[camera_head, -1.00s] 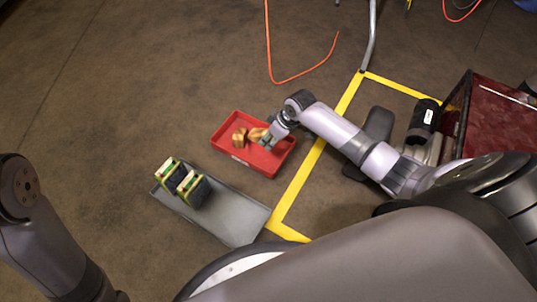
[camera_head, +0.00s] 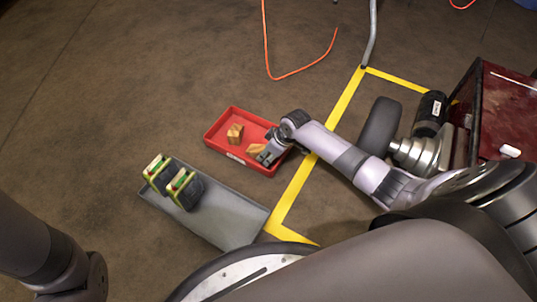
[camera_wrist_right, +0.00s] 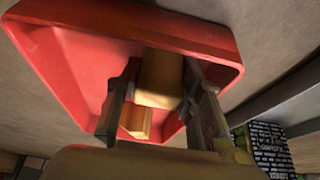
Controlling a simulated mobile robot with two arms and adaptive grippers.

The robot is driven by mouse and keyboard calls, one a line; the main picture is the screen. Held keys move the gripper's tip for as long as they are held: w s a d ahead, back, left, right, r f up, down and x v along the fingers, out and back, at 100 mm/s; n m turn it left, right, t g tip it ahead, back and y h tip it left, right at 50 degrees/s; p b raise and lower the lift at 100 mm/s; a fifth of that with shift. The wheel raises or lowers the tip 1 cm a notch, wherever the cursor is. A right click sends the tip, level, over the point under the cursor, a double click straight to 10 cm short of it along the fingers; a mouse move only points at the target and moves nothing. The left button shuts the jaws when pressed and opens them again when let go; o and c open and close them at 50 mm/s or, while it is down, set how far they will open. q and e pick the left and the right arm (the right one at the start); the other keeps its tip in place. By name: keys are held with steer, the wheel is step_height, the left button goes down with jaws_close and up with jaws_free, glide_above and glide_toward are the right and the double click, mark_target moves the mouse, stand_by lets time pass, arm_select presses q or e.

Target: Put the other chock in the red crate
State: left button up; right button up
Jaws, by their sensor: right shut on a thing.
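The red crate (camera_head: 218,140) stands on the floor near the middle of the head view. One wooden chock (camera_head: 235,133) lies inside it, towards its left; it also shows in the right wrist view (camera_wrist_right: 136,122). My right gripper (camera_head: 264,156) is over the right part of the crate, shut on the other wooden chock (camera_head: 255,148). In the right wrist view this chock (camera_wrist_right: 160,80) sits between the two fingers. I cannot tell whether it touches the crate floor. My left arm shows at the lower left; its gripper is out of view.
A grey tray (camera_head: 232,223) with two green-and-black battery packs (camera_head: 185,188) stands at the crate's front left. Yellow floor tape (camera_head: 348,103) runs to the crate's right. A dark red cart (camera_head: 508,112) stands at the right. An orange cable (camera_head: 265,40) lies behind the crate.

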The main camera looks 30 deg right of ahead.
steer(key=shift+f, duration=0.1)
steer(key=o, duration=1.2)
